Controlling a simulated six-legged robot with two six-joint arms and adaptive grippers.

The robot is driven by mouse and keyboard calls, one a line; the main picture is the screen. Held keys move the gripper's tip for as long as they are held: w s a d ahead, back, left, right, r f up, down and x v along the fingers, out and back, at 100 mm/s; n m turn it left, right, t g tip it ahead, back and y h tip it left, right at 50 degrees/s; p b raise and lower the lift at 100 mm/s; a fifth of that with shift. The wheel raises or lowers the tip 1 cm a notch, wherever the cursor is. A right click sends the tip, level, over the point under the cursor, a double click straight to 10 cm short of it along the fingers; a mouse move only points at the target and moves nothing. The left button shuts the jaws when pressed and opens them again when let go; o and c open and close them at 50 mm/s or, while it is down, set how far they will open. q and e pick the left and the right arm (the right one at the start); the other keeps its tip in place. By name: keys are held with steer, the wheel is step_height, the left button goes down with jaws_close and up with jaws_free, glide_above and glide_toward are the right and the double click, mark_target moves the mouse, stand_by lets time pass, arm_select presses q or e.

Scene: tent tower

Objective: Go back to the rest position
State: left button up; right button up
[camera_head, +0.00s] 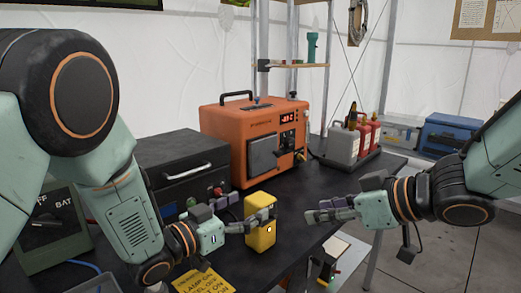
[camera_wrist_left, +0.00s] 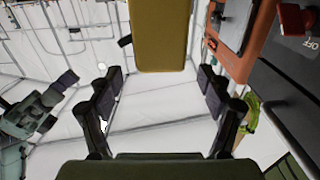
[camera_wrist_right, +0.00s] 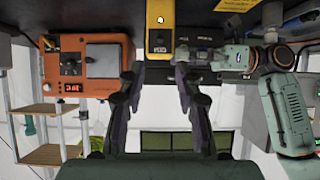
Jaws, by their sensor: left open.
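A yellow box (camera_head: 262,238) stands upright on the dark table (camera_head: 316,182) in the head view. My left gripper (camera_head: 252,221) is at its left side; I cannot tell whether a finger touches the box. In the left wrist view the fingers (camera_wrist_left: 158,82) are spread, with the yellow box (camera_wrist_left: 160,36) beyond their tips. My right gripper (camera_head: 318,214) hangs by the table's right edge, apart from the box. In the right wrist view its fingers (camera_wrist_right: 160,78) are spread and empty, with the yellow box (camera_wrist_right: 159,14) ahead of them.
An orange unit (camera_head: 222,128) and a black case (camera_head: 165,155) stand behind the box. A tray (camera_head: 345,160) with bottles is at the back right. A green battery box (camera_head: 50,245) is at the left. A yellow label (camera_head: 203,281) is in front. Floor shows right of the table.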

arm_select(q)
steer(key=x, duration=0.4)
steer(key=shift+w+d+f, duration=0.1)
steer(key=shift+w+d, duration=0.05)
steer(key=shift+w, duration=0.05)
steer(key=shift+w+d, duration=0.25)
steer(key=shift+s, duration=0.1)
arm_select(e)
glide_toward(269, 219)
steer(key=x, duration=0.7)
arm_select(q)
steer(key=shift+a, duration=0.15)
arm_select(e)
steer(key=shift+s+d+f+t+y, duration=0.1)
steer(key=shift+d+f+t+y, duration=0.15)
steer(key=shift+t+y, duration=0.25)
steer(key=shift+s+d+f+t+y, duration=0.15)
steer(key=shift+d+t+y, duration=0.25)
steer(key=shift+y, duration=0.2)
steer(key=shift+w+a+f+t+y, duration=0.2)
steer(key=shift+f+t+y, duration=0.15)
steer(key=shift+t, duration=0.25)
steer(key=shift+d+f+t+y, duration=0.2)
steer(key=shift+t+y, duration=0.4)
steer(key=shift+y, duration=0.05)
steer(key=shift+s+d, duration=0.35)
steer(key=shift+s, duration=0.05)
steer(key=shift+s+d, duration=0.1)
